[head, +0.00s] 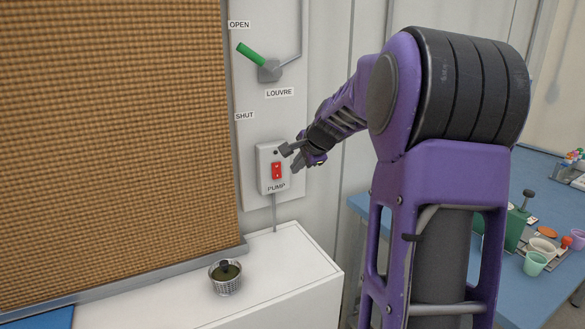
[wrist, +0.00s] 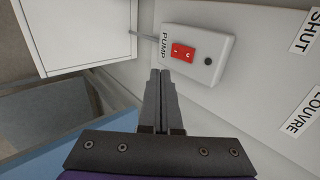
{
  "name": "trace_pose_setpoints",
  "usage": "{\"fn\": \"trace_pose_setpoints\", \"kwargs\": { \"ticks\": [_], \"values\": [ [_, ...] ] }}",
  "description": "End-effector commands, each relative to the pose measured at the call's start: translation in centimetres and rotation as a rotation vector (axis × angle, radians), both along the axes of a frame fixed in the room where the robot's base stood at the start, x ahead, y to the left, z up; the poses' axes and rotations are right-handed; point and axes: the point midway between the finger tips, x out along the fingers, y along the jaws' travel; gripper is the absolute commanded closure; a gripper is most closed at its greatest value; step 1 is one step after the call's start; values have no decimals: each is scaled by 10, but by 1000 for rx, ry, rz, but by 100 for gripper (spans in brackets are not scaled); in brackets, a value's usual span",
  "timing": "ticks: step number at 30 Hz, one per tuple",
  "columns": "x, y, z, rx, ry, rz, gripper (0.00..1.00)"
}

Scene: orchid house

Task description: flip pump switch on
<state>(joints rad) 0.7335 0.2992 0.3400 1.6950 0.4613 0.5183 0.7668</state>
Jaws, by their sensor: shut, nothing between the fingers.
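The pump switch is a red rocker (head: 277,170) on a pale box (head: 265,154) labelled PUMP, fixed to the wall. A small dark round spot sits above the rocker. The rocker also shows in the wrist view (wrist: 183,54), on the same box (wrist: 222,50). My gripper (head: 289,158) is at the right of the box in the head view, close to the rocker. In the wrist view my gripper's fingers (wrist: 160,72) are together and empty, with their tips just short of the box's near edge. I cannot tell whether they touch it.
A louvre lever with a green handle (head: 251,53) is on the wall above the box. A white cabinet (head: 290,262) stands below, with a mesh pot (head: 226,284) on it. A woven brown panel (head: 110,130) is at the left. A blue bench (head: 550,215) with several items is at the right.

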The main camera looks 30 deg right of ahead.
Motion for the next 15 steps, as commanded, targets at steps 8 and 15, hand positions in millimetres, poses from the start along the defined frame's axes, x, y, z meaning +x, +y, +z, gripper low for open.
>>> {"fn": "trace_pose_setpoints", "kwargs": {
  "ticks": [8, 15],
  "values": [
    [42, 3, -47, 4, 3, 3, 100],
    [78, 4, -62, 0, 0, 3, 100]
  ]
}}
